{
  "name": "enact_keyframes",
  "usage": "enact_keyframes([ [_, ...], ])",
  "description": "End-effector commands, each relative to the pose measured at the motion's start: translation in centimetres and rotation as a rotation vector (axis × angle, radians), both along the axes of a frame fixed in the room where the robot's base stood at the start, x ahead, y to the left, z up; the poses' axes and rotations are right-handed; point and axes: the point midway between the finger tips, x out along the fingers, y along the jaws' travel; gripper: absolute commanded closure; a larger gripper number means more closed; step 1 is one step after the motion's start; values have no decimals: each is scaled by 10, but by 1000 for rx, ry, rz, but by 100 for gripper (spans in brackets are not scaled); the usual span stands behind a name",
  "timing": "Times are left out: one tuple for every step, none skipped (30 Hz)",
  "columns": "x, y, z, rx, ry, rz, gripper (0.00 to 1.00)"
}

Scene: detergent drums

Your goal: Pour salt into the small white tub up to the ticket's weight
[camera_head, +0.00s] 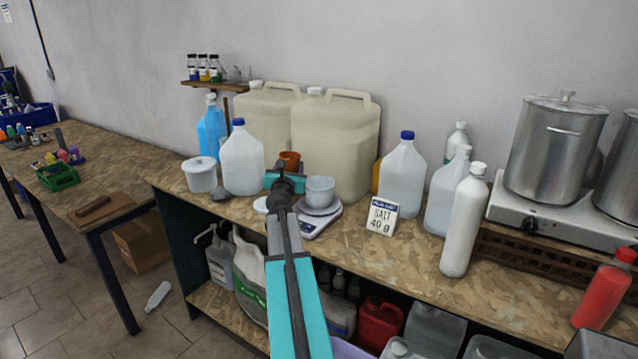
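The small white tub (320,189) stands upright on a white scale (328,219) near the bench's front edge. I cannot see into the tub, and the scale's display is too small to read. The ticket (382,217) stands to the right and reads "SALT 40 g". My gripper (286,178) is just left of the tub, seen from behind. A brown-orange cup (289,159) shows right beyond it. My wrist hides the fingertips, so I cannot tell whether they hold the cup. No salt is visible.
Large beige canisters (335,140) stand behind. Clear jugs (402,178) and a white bottle (463,225) stand right of the scale, before a hot plate with steel pots (556,150).

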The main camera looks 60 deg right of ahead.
Motion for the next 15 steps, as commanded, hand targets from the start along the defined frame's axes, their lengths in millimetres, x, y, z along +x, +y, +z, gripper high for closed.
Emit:
enact_keyframes([
  [1,1,-6,-13,26,0,74],
  [2,1,-7,-20,38,0,74],
  [3,1,-9,-29,53,0,74],
  [3,1,-10,-35,63,0,74],
  [3,2,-11,-40,71,0,74],
  [4,2,-12,-46,82,0,74],
  [4,2,-12,-50,88,0,74],
  [4,2,-13,-52,92,0,74],
  [5,2,-13,-55,97,0,74],
  [5,2,-14,-56,99,0,74],
  [5,2,-14,-57,101,0,74],
  [5,2,-14,-58,103,0,74],
  [5,2,-14,-58,103,0,74],
  [5,2,-14,-58,103,0,74],
  [5,2,-14,-58,103,0,74],
])
